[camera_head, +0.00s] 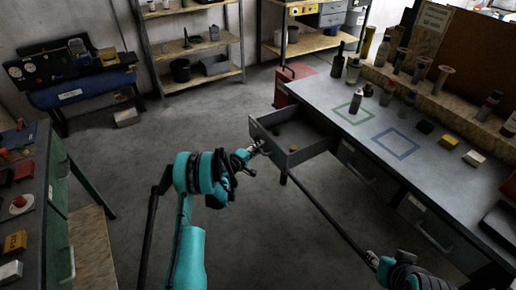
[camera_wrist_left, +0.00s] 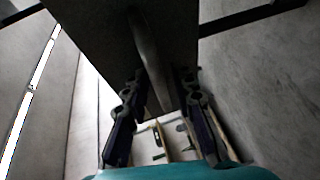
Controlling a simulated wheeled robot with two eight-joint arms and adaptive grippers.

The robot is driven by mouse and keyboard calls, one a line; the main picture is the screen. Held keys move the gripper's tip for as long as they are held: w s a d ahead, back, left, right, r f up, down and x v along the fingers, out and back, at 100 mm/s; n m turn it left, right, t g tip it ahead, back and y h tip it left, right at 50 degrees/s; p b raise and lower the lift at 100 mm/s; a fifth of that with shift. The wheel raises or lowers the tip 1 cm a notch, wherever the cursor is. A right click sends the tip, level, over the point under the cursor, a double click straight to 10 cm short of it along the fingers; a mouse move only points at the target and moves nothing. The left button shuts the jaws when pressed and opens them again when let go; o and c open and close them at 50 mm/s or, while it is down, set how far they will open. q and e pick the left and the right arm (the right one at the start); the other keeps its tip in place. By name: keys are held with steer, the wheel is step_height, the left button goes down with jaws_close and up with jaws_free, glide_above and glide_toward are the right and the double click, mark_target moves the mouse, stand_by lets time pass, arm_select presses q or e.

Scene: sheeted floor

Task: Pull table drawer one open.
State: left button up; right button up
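The table drawer (camera_head: 284,148) stands pulled out from the left end of the grey workbench (camera_head: 330,100), with a few small items inside. My left gripper (camera_head: 256,149) is at the drawer's front panel. In the left wrist view the curved drawer handle (camera_wrist_left: 150,62) lies between the two spread fingers of my left gripper (camera_wrist_left: 162,85). The fingers look apart from the handle, with gaps beside it. My right gripper (camera_head: 371,259) is low at the right, away from the drawer; its fingers are too small and dark to read.
Bottles, small blocks and green and blue marked squares (camera_head: 396,143) are on the workbench top. Closed drawers (camera_head: 425,223) are farther along its front. A green bench (camera_head: 60,190) stands at the left and shelves (camera_head: 190,45) at the back. The floor before the drawer is clear.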

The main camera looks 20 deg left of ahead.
arm_select(q)
steer(key=v, duration=0.7)
steer(key=shift+s, duration=0.25)
steer(key=shift+r, duration=0.1)
steer(key=s+d+r+m+g, duration=0.3)
steer(key=s+d+r+m, duration=0.15)
steer(key=d+r, duration=0.3)
steer(key=s+d+r+m+g, duration=0.25)
steer(key=s+d+r, duration=0.35)
steer(key=r, duration=0.3)
steer(key=s+d+m+g+y, duration=0.1)
steer(key=s+m+y, duration=0.1)
steer(key=s, duration=1.1)
steer(key=s+d+r+m+g+y, duration=0.1)
steer(key=s+m, duration=0.4)
steer(key=s, duration=0.8)
steer(key=shift+s+g+y, duration=0.35)
steer(key=shift+g+y, duration=0.1)
steer(key=shift+y, duration=0.15)
